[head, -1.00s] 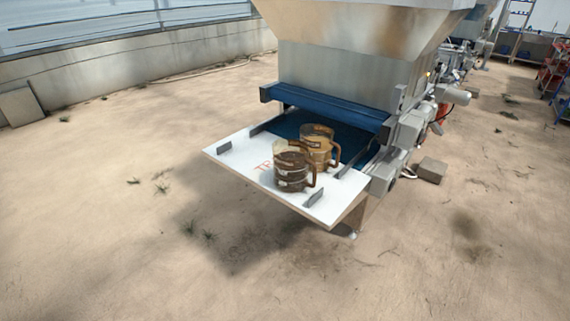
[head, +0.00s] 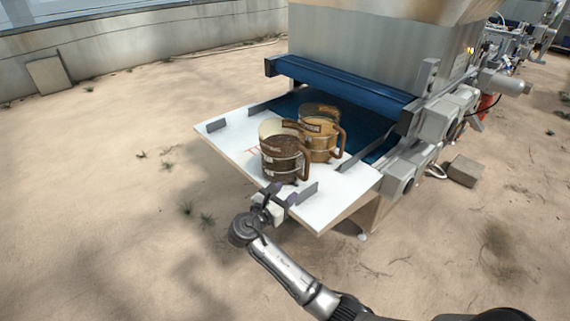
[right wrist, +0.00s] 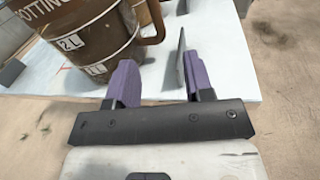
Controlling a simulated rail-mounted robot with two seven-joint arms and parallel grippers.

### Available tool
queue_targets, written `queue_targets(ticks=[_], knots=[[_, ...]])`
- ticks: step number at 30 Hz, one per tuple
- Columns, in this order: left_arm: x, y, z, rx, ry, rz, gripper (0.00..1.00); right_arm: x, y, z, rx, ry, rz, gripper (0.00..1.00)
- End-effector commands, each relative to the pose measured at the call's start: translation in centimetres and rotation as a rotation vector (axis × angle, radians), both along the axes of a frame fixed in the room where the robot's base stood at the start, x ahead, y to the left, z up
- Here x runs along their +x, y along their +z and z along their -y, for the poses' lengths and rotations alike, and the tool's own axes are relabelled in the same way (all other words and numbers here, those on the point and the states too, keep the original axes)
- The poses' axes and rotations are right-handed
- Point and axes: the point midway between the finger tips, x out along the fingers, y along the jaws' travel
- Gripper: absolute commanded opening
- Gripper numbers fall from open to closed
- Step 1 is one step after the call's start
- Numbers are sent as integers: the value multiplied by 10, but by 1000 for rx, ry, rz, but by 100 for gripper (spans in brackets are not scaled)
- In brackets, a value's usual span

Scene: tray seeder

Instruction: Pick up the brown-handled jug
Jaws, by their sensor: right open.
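Two clear jugs stand upright on the white board at the machine's front. The nearer jug (head: 283,160) holds dark brown material and has a reddish-brown handle on its right. My right gripper (head: 275,194) is open at the board's front edge, just in front of the nearer jug. In the right wrist view the open purple fingers (right wrist: 158,82) are empty of any jug. The nearer jug (right wrist: 100,35), marked 2L, is beyond them, with its handle at the upper middle.
The white board (head: 225,145) carries upright grey guide plates. One plate (head: 307,191) stands close to my right gripper; it shows beside the right finger in the wrist view (right wrist: 182,62). The blue belt (head: 285,106) and machine are behind.

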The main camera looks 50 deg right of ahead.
Motion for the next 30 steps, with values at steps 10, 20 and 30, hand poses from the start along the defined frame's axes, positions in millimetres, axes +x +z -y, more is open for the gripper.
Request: queue_targets(ticks=[10, 20, 30], knots=[[0, -19, -1, 4, -3, 2, 39, 4, 11, 46, -48, -39, -76, 48], [0, -31, 3, -10, 5, 0, 39, 3, 12, 87, -45, -35, -76, 48], [0, -39, 3, -10, 4, 1, 39, 3, 14, 101, -46, -35, -73, 48]])
